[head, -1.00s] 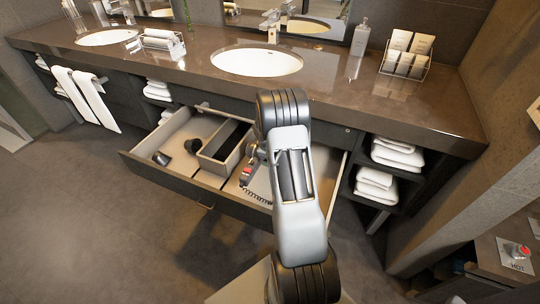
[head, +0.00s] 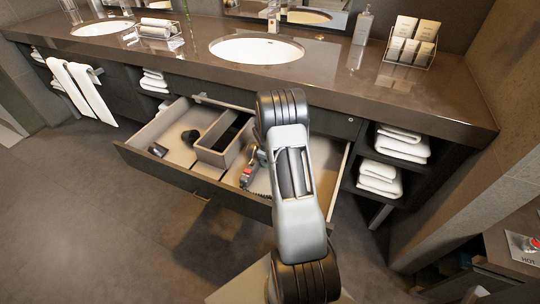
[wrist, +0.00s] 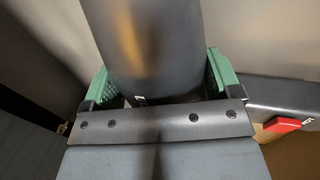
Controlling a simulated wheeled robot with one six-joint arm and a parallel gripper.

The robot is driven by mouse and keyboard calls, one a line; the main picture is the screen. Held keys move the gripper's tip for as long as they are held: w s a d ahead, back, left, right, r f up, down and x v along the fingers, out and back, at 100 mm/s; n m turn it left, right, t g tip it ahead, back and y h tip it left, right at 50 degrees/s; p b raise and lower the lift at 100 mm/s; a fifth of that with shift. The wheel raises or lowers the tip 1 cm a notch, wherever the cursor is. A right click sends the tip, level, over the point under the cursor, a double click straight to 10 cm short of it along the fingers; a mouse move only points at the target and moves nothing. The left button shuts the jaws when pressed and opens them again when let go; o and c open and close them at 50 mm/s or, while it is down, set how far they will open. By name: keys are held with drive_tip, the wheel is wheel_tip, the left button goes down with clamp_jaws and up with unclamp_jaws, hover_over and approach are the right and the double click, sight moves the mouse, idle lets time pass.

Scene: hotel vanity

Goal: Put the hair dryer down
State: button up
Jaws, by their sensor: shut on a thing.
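The hair dryer (head: 247,174) shows in the head view as a grey body with a red part, at the right of the open drawer, partly hidden by my arm. A dark coiled cord (head: 259,194) hangs or lies just below it. In the wrist view, my gripper (wrist: 158,82) has its green-padded fingers shut on both sides of the dryer's grey barrel (wrist: 150,45). A dark bar with a red part (wrist: 283,125) reaches to the right there. In the head view my fingers are hidden. I cannot tell whether the dryer touches the drawer floor.
The open drawer (head: 172,137) holds a divided grey box (head: 211,157) and small dark items (head: 158,150) at its left. The counter (head: 330,82) above has a sink (head: 257,48), a soap bottle (head: 362,25) and a card rack (head: 408,47). Towels (head: 400,145) fill the right shelves.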

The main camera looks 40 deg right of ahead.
drive_tip(key=shift+f+b, duration=0.45)
idle(0.5)
drive_tip(key=o, duration=1.1)
drive_tip(key=shift+o, duration=0.8)
drive_tip(key=shift+f, duration=0.1)
drive_tip(key=p+v, duration=0.2)
drive_tip(key=v, duration=1.2)
drive_tip(key=shift+p, duration=0.35)
drive_tip(key=shift+s, duration=0.15)
